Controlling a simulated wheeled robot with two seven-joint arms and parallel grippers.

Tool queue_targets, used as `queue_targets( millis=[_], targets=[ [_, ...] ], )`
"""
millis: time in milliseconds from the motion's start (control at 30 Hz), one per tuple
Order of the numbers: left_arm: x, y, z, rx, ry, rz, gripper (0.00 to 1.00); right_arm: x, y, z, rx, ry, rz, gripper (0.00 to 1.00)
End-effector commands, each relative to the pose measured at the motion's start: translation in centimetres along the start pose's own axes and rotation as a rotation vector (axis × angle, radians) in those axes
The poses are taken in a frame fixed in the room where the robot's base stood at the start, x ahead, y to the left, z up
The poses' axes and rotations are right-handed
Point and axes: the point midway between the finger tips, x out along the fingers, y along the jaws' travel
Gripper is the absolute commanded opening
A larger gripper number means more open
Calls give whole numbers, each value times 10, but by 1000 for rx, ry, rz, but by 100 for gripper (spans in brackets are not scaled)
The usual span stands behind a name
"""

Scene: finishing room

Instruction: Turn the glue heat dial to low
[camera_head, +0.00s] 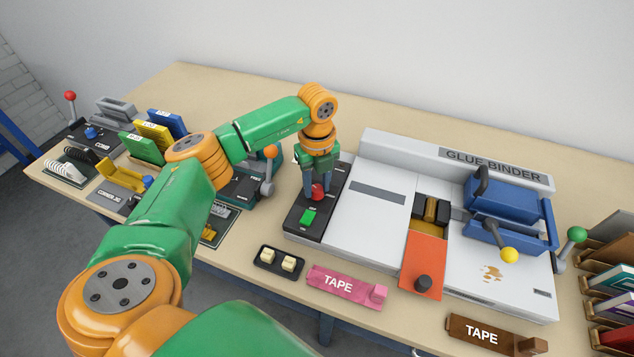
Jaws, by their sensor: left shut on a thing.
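The glue binder (375,220) is a white machine with a black control panel (300,224) along its left side. A red knob (318,192) sits on that panel, behind a green switch (308,217). My left gripper (317,190) points down over the panel, shut on the red knob. The gripper's fingers and wrist cover part of the knob and the panel behind it. I cannot read the dial's setting or any marks around it. My right gripper is out of view.
The binder carries a blue clamp (505,215) with a yellow-knobbed lever and an orange plate (423,262). A pink tape holder (345,285), a brown tape holder (490,336) and a small black tray (279,261) stand in front. Other tools crowd the table's left end.

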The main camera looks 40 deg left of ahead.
Motion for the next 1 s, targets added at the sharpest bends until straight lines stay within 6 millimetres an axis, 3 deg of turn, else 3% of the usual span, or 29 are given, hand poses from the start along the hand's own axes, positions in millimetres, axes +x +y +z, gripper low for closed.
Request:
queue_targets(
  millis=[433, 467, 567, 867, 1000],
  targets=[
    [-1, -1, 1, -12, -2, -3, 0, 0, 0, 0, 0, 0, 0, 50],
    [-1, -1, 1, -12, -2, -3, 44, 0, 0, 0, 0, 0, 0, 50],
    [-1, 0, 1, -11, -2, -3, 69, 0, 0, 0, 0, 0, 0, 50],
    [-2, 0, 0, -10, -1, -2, 69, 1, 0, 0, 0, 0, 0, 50],
    [-26, -1, 1, -10, -4, -7, 69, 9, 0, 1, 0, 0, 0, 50]
  ],
)
